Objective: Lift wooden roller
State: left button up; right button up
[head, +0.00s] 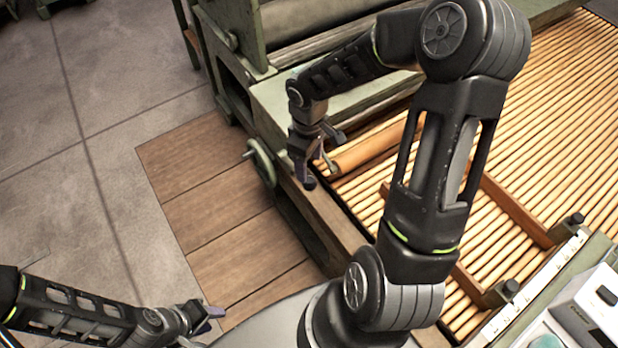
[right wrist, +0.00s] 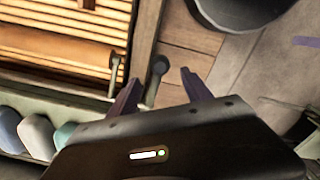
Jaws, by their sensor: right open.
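My right gripper (head: 316,166) is open, pointing down by the roller's left end, over the wooden side rail. In the right wrist view, its two purple fingers (right wrist: 158,92) stand apart, with a dark round-ended knob (right wrist: 157,72) showing between them.
The green machine (head: 325,110) with large rollers stands behind. A handwheel (head: 262,162) sticks out from its left side. Brown wooden bars (head: 515,210) lie on the apron. A pale device (head: 595,305) is at lower right. The plank floor (head: 215,190) at left is clear.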

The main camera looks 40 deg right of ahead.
aim_at(309, 179)
jog(key=shift+f+b, duration=0.35)
jog(key=shift+f, duration=3.6)
grip_shut()
